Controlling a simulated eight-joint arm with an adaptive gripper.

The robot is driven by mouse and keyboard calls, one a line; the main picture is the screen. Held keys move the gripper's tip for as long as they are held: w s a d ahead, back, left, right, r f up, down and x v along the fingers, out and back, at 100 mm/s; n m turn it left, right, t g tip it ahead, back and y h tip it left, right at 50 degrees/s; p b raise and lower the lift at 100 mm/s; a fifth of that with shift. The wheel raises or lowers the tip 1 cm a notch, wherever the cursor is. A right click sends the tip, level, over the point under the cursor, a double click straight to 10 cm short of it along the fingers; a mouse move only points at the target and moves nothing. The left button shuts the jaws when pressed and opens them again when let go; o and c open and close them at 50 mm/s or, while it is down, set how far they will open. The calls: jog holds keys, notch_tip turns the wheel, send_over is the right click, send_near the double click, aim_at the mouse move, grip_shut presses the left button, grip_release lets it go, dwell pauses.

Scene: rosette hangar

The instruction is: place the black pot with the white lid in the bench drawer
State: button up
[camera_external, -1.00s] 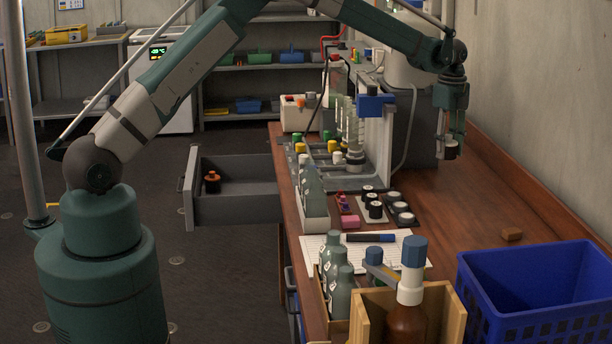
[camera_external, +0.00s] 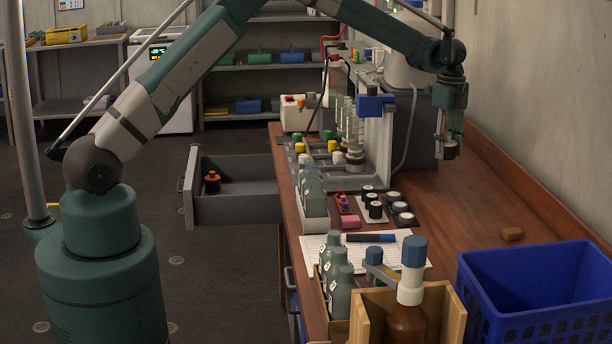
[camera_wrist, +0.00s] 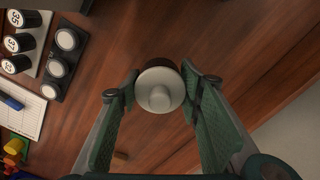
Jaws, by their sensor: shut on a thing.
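The black pot with the white lid (camera_wrist: 160,90) is between the two fingers of my gripper (camera_wrist: 160,88), seen from above in the wrist view. My gripper is shut on it. In the external view the gripper (camera_external: 449,146) hangs over the back right of the bench, and the pot (camera_external: 449,153) shows small at its fingertips, apparently above the wood. The bench drawer (camera_external: 237,210) is pulled open on the left side of the bench. An orange-and-black pot (camera_external: 212,183) stands inside it, with bare floor around it.
Black pots with pale tops (camera_external: 375,209) stand in rows mid-bench. A rack with glassware (camera_external: 350,145) stands between my gripper and the drawer. Bottles (camera_external: 313,190) line the left edge. A blue crate (camera_external: 535,285) and a brown bottle (camera_external: 408,320) are in front. Bench wood near the wall is mostly clear.

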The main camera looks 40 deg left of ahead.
jog(key=s+a+r+n+b, duration=0.1)
jog(key=s+a+n, duration=0.3)
jog(key=s, duration=0.5)
jog(key=s+a+r+n, duration=0.1)
jog(key=s+a+n, duration=0.1)
jog(key=s+n, duration=0.55)
jog(key=s+a+n+b, duration=0.1)
jog(key=s+a+n, duration=0.2)
jog(key=s+a, duration=0.55)
jog(key=a+f+m+b, duration=0.1)
jog(key=a+f, duration=0.3)
jog(key=a, duration=1.8)
jog(key=a+f+m+b, duration=0.1)
jog(key=a+f, duration=0.3)
jog(key=a, duration=1.7)
jog(key=w+a+f+m+b, duration=0.1)
jog(key=a+f, duration=0.3)
jog(key=a, duration=1.8)
jog(key=shift+a+f, duration=0.3)
jog(key=shift+f, duration=0.05)
jog(key=shift+w, duration=0.1)
jog(key=shift+f, duration=0.1)
notch_tip(320, 180, down, 13)
jog(key=shift+f+b, duration=0.15)
jog(key=shift+b, duration=0.9)
